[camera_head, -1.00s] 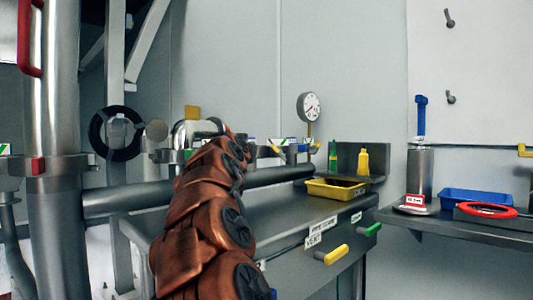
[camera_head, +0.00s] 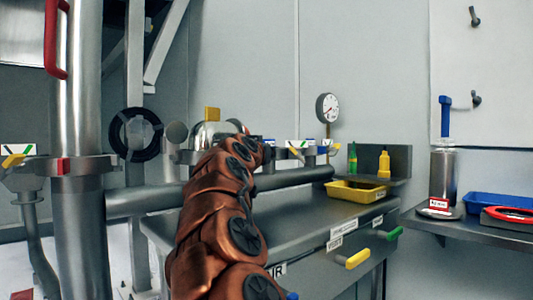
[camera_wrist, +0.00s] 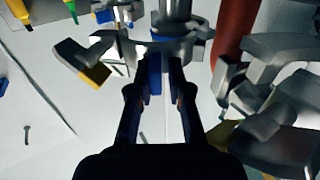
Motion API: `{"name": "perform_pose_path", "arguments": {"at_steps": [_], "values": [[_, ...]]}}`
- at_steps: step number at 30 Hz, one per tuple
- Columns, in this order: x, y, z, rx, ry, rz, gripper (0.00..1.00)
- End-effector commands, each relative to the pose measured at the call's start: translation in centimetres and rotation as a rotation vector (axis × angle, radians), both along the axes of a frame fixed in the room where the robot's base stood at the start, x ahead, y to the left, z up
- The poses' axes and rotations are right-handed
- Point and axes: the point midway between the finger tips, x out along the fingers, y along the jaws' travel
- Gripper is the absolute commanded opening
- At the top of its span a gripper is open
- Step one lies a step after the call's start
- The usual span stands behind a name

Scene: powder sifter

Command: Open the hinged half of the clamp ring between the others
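In the wrist view my gripper (camera_wrist: 153,68) has its two dark fingers apart, with a gap between them. The fingertips reach up to a silver clamp ring (camera_wrist: 155,48); whether they touch it I cannot tell. A blue part (camera_wrist: 155,80) shows in the gap between the fingers. A lever with a yellow tip (camera_wrist: 95,76) sticks out to the left of the fingers. In the head view a row of clamps with coloured handles (camera_head: 297,152) stands behind the bench, past the end of my arm. My gripper is hidden behind the arm there.
A large grey metal part (camera_wrist: 275,110) lies close right of the fingers in the wrist view, beside a red-brown column (camera_wrist: 235,35). A pressure gauge (camera_head: 328,107) rises behind the bench. A yellow tray (camera_head: 352,191) and a blue tray (camera_head: 487,203) stand to the right.

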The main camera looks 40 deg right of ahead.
Motion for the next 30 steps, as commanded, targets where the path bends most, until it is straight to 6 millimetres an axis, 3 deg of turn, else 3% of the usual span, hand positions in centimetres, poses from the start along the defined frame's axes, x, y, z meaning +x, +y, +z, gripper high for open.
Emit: {"name": "perform_pose_path", "arguments": {"at_steps": [5,17,30], "values": [[-0.1,-0.1,0.0,0.001,0.001,-0.002,0.36],[-0.3,0.1,0.0,0.001,0.001,-0.005,0.36],[-2.7,3.7,0.2,-0.002,-0.001,-0.001,0.36]]}}
